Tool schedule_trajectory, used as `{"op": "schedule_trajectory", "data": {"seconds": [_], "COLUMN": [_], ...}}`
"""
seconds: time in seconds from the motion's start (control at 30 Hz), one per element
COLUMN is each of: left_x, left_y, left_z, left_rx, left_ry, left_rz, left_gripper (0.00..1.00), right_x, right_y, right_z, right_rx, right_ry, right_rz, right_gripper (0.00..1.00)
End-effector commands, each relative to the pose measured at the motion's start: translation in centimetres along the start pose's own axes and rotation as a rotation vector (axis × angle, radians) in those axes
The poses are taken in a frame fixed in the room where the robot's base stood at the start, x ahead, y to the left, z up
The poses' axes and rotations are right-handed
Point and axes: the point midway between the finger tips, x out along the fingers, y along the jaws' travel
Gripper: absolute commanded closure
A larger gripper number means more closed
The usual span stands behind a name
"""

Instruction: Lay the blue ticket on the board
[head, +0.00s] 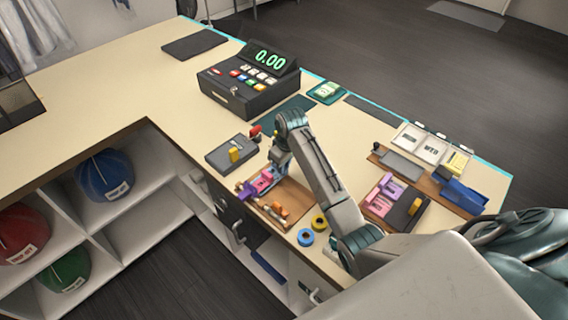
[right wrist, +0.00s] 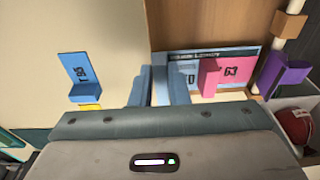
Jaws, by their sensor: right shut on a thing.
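My right gripper (right wrist: 160,86) is shut on a blue ticket (right wrist: 189,76), apparently by its raised tab; the fingers hide most of it. It is at the near end of the brown board (right wrist: 207,22), beside a pink ticket (right wrist: 224,72) marked 63. I cannot tell whether the held ticket touches the board. In the head view, my right gripper (head: 279,163) is over the far end of the board (head: 297,193), by the pink ticket (head: 262,180). Another blue ticket (right wrist: 80,70) shows left of the gripper in the right wrist view. My left gripper is not in view.
Purple (right wrist: 285,75) and orange (right wrist: 290,24) pieces are near the board. Another tray with purple tickets (head: 386,193) is to the right.

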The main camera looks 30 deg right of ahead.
Motion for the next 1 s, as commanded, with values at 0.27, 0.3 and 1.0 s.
{"op": "schedule_trajectory", "data": {"seconds": [0.27, 0.3, 1.0], "left_x": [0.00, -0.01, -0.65], "left_y": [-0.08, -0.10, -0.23], "left_z": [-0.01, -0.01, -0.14], "left_rx": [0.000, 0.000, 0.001], "left_ry": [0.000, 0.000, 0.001], "left_rz": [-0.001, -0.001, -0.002], "left_gripper": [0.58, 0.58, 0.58], "right_x": [-0.02, -0.03, 0.13], "right_y": [-0.01, -0.01, 0.01], "right_z": [-0.01, -0.01, 0.28], "right_rx": [0.000, 0.000, 0.000], "right_ry": [0.000, 0.000, 0.000], "right_rz": [0.000, 0.000, 0.000], "right_gripper": [1.00, 1.00, 1.00]}}
